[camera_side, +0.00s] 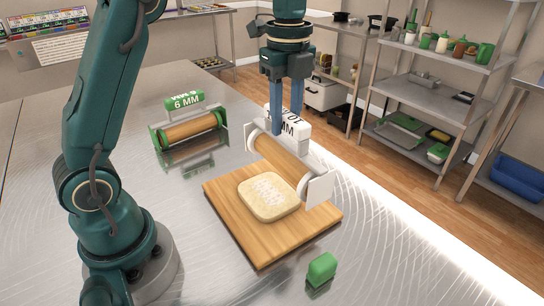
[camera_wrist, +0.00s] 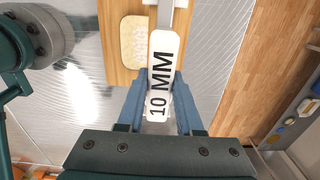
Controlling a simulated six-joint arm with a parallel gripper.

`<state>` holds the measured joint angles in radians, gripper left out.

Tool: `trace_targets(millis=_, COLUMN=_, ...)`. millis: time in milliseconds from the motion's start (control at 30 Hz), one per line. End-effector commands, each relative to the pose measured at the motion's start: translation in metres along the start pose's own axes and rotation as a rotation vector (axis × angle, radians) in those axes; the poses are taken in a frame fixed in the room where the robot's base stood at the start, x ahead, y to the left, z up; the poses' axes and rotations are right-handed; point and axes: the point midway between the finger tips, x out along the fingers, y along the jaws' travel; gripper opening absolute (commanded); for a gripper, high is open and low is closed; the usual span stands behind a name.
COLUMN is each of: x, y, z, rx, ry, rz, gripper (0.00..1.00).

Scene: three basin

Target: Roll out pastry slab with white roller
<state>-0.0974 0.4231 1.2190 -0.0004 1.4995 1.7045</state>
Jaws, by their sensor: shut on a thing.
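The white roller (camera_side: 314,189) has white end plates, a wooden barrel and a white handle block marked 10 MM. My gripper (camera_side: 287,115) is shut on its handle, and in the wrist view the fingers (camera_wrist: 161,100) flank the 10 MM label (camera_wrist: 160,85). The roller is over the far right part of the wooden board (camera_side: 260,242); whether it touches the board I cannot tell. The pastry slab (camera_side: 268,197), a pale rounded block dusted with flour, lies on the board just in front of the barrel. It also shows in the wrist view (camera_wrist: 133,42), beside the label.
A green roller (camera_side: 190,129) marked 6 MM stands on the metal table, back left. A small green block (camera_side: 322,268) sits by the board's near right corner. The table's right edge runs close beyond the board. Shelves stand farther off.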

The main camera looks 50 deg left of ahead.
Motion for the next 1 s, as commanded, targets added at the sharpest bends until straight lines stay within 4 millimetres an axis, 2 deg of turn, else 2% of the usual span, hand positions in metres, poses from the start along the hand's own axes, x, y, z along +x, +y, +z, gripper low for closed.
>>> trace_targets(millis=167, x=0.025, y=0.001, z=0.000, rx=0.000, ry=0.001, rz=0.003, gripper=0.00)
trace_targets(millis=600, x=0.024, y=0.057, z=0.000, rx=-0.001, ry=0.000, rz=-0.003, gripper=0.00)
trace_targets(millis=800, x=0.024, y=0.072, z=0.000, rx=-0.002, ry=0.000, rz=-0.002, gripper=0.00)
trace_targets(millis=1000, x=0.024, y=0.076, z=0.000, rx=-0.001, ry=0.000, rz=-0.002, gripper=0.00)
